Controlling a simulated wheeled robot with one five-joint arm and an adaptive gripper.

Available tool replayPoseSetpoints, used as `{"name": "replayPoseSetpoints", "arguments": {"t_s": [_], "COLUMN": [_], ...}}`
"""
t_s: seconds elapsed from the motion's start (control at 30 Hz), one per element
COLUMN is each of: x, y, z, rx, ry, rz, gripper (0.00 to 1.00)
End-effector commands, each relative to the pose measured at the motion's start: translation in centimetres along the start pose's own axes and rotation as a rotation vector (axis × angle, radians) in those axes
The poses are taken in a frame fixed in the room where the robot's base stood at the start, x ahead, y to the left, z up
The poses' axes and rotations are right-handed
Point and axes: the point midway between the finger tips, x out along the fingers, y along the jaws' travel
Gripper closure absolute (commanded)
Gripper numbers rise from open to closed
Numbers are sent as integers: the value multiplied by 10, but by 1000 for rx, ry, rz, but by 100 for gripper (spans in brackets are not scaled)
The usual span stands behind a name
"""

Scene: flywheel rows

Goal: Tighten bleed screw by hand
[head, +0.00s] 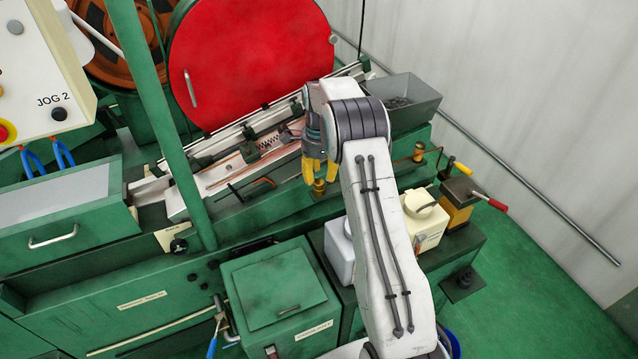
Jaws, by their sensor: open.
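A small brass fitting (319,188), which looks like the bleed screw, stands on the green machine ledge near the middle of the head view. My gripper (319,178) has yellow fingers and points down right at this fitting. The fingers are open, with the brass part just below and between their tips. I cannot tell whether they touch it. The fitting's upper part is partly hidden by the fingers. A second brass fitting (418,153) stands on a thin copper pipe further right.
A red round cover (245,60) and a slide rail (215,172) lie behind my gripper. A grey bin (412,97) is at the back right.

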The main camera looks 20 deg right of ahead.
Motion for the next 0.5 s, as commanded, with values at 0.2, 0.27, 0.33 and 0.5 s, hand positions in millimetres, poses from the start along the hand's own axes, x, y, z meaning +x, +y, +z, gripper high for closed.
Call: {"name": "replayPoseSetpoints", "arguments": {"t_s": [0.2, 0.27, 0.33, 0.5], "x": [0, 0, 0, 0], "y": [0, 0, 0, 0], "z": [0, 0, 0, 0], "rx": [-150, -211, -276, -383], "ry": [0, 0, 0, 0], "rz": [1, 1, 1, 1], "gripper": [63, 63, 63, 63]}}
